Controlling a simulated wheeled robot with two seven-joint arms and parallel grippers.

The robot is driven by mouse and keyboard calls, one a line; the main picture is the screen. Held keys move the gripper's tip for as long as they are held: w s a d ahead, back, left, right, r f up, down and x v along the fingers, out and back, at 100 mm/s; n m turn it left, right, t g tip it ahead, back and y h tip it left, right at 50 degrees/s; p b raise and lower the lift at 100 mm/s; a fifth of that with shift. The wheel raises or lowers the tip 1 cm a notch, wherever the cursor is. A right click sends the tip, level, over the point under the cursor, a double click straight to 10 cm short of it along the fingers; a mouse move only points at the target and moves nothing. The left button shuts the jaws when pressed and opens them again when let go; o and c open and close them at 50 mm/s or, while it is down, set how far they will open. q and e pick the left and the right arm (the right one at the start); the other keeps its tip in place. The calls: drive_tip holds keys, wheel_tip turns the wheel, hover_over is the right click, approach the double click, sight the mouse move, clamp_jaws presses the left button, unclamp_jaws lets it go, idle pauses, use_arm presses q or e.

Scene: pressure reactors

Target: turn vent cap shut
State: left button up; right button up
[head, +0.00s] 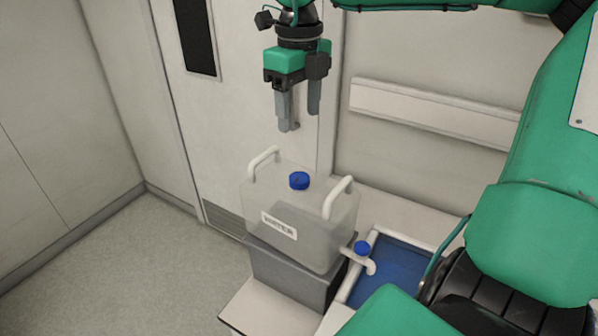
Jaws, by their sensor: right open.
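The blue vent cap (299,180) sits on top of a translucent water container (297,243) with two white handles and a "WATER" label. My right gripper (301,122) is above the cap, pointing down, apart from it, open and empty. A spigot with a blue knob (362,247) sticks out at the container's lower right. I cannot tell from this view how tightly the cap is seated. My left gripper is not in view.
The container stands on a grey block (287,277) on a white surface. A blue tray (395,262) lies to the right under the spigot. A door (240,110) and a wall with a white rail (435,112) are behind. Open floor (120,255) lies left.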

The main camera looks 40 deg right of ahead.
sight(299, 177)
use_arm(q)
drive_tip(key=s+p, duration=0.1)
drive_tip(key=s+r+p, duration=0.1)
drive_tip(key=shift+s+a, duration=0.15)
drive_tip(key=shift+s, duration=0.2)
use_arm(e)
wheel_tip(299, 177, down, 14)
drive_tip(key=shift+r, duration=0.2)
